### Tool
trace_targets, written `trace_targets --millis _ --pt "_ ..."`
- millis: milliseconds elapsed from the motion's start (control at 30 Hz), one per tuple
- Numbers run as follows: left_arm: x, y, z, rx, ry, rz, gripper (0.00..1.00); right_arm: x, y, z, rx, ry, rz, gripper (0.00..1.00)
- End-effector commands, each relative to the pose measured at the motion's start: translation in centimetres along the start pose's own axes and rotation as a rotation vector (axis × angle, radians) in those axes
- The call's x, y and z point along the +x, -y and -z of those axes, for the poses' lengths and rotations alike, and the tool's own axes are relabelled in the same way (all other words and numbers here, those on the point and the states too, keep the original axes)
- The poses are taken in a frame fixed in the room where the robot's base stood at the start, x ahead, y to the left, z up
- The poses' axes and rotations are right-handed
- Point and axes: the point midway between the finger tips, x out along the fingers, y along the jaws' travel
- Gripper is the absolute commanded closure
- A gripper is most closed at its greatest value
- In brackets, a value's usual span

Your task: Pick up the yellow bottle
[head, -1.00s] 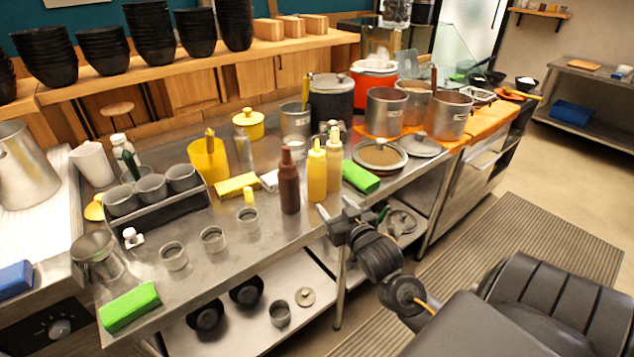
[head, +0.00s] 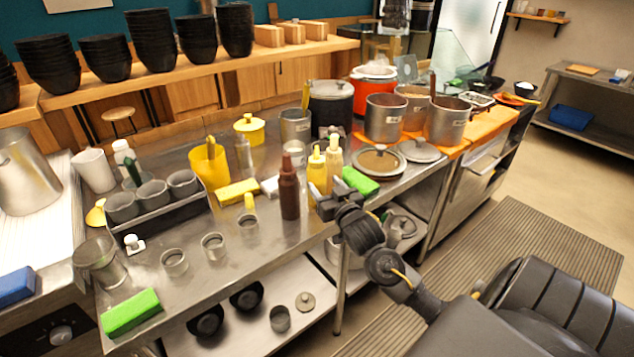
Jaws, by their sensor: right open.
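The yellow bottle (head: 316,172) stands upright near the front edge of the steel counter, between a brown bottle (head: 289,190) on its left and a paler yellow bottle (head: 333,164) just behind it on the right. My right gripper (head: 320,202) is open at the front of the yellow bottle, close to its lower part. It covers some of the bottle's base. I cannot tell whether the fingers touch it or reach around it. My left gripper is not in view.
The counter's front edge is close below my right gripper.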

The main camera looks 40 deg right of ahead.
Motion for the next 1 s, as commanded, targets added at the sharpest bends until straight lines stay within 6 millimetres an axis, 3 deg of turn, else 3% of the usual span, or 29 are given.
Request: trace_targets --millis 100,300,533,667,1000 --pt "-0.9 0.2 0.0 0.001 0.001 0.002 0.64 2.0 -0.1 0.3 -0.002 0.000 -0.001 0.43" --pt "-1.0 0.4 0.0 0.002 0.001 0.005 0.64 3.8 -0.1 0.0 -0.001 0.001 0.000 0.43" --pt "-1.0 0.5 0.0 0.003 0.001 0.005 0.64 3.9 -0.1 -0.1 -0.001 0.000 0.000 0.43" --pt "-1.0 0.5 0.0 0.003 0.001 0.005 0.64 3.9 -0.1 -0.1 -0.001 0.000 0.000 0.59" --pt "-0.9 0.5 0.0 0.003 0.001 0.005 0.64 3.9 -0.1 0.2 0.000 -0.002 0.000 0.59"
